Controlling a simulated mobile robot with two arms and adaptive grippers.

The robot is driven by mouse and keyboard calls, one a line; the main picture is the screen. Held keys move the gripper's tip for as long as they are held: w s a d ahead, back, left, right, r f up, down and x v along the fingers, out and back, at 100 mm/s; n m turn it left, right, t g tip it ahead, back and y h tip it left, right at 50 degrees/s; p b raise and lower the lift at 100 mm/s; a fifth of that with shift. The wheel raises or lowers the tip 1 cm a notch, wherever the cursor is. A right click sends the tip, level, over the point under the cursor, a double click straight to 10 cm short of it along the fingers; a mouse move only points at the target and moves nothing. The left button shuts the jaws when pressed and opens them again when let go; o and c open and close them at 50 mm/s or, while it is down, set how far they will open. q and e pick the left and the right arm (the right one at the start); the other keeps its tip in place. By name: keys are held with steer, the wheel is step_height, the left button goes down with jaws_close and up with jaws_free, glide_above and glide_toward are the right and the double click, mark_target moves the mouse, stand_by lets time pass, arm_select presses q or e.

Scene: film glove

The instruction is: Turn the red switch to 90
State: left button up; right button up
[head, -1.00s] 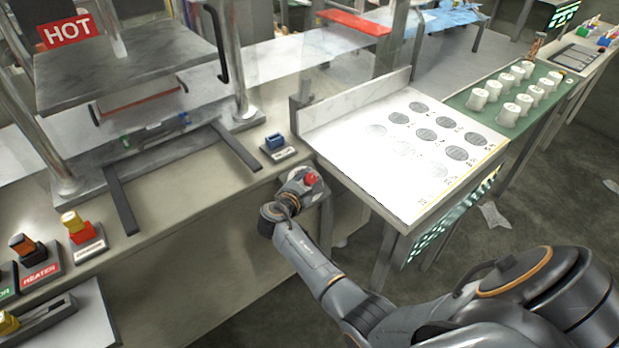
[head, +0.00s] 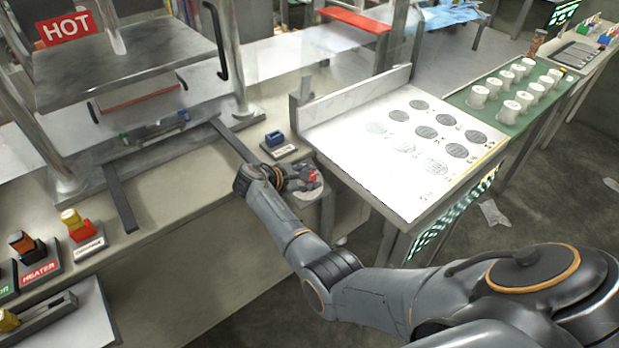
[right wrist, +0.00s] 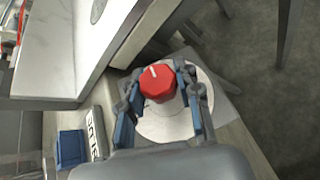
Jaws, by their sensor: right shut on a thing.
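The red switch (right wrist: 158,84) is a round knob with a white mark on top, set on a round pale plate (right wrist: 172,125). It stands on the bench beside the white board. In the head view the red switch (head: 313,175) shows only partly, with my right gripper (head: 309,181) at it. In the right wrist view my right gripper (right wrist: 159,88) has its fingers on both sides of the knob and is shut on it. The white mark points toward the top, slightly left. No dial numbers can be read. My left gripper is not in view.
A blue switch (head: 275,139) on a labelled base stands close behind my right gripper. The white board (head: 375,165) with dark discs lies to the right. A press with a HOT sign (head: 68,32) stands at the left. Heater (head: 33,262) and yellow-red switches (head: 80,228) are front left.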

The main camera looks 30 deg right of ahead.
stand_by(0.3)
steer(key=o, duration=1.2)
steer(key=shift+d, duration=0.1)
steer(key=v, duration=1.2)
steer(key=s+a+f+y, duration=0.15)
steer(key=s+f, duration=0.35)
steer(key=f, duration=0.7)
steer(key=s+a+f+y, duration=0.1)
steer(key=s+f+y, duration=0.3)
steer(key=f, duration=0.7)
steer(key=s+a+f+y, duration=0.1)
steer(key=s+f, duration=0.5)
steer(key=f, duration=0.6)
steer(key=s+f+m+y, duration=0.1)
steer(key=s+f+m, duration=0.2)
steer(key=s, duration=0.9)
steer(key=s+f+m+y, duration=0.2)
steer(key=s+f+m, duration=0.2)
steer(key=s+f, duration=0.3)
steer(key=s+a+f+m+y, duration=0.1)
steer(key=s+f, duration=0.4)
steer(key=s, duration=1.2)
steer(key=shift+s+f+m+g+y, duration=0.15)
steer(key=shift+m+g+y, duration=0.1)
steer(key=shift+m, duration=0.35)
steer(key=shift+s+f+m+g+y, duration=0.1)
steer(key=shift+s+m+g+y, duration=0.1)
steer(key=shift+m, duration=0.4)
